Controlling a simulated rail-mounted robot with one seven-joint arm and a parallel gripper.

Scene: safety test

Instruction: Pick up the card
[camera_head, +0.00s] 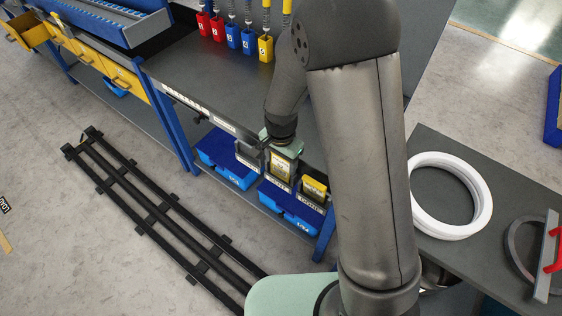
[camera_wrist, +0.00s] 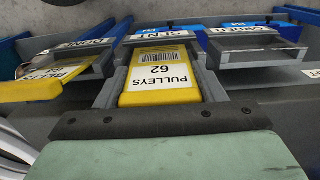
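A yellow card (camera_wrist: 158,72) with a white label reading "PULLEYS 62" and a barcode sits in a grey holder marked "SENT" in the wrist view. In the head view this card (camera_head: 281,167) is in the middle holder at the bench's front edge. My gripper (camera_head: 282,148) is right at this card, its green body just above it. In the wrist view the gripper's green body and black bolted strip lie just short of the card's near end. Its fingertips cannot be made out, so I cannot tell whether they touch the card.
A second yellow card (camera_head: 314,187) is in the neighbouring holder, marked "DONE" in the wrist view. The third holder (camera_wrist: 262,57) looks empty. Blue bins (camera_head: 226,160) sit below the holders. A white ring (camera_head: 424,226) lies on the grey table at right.

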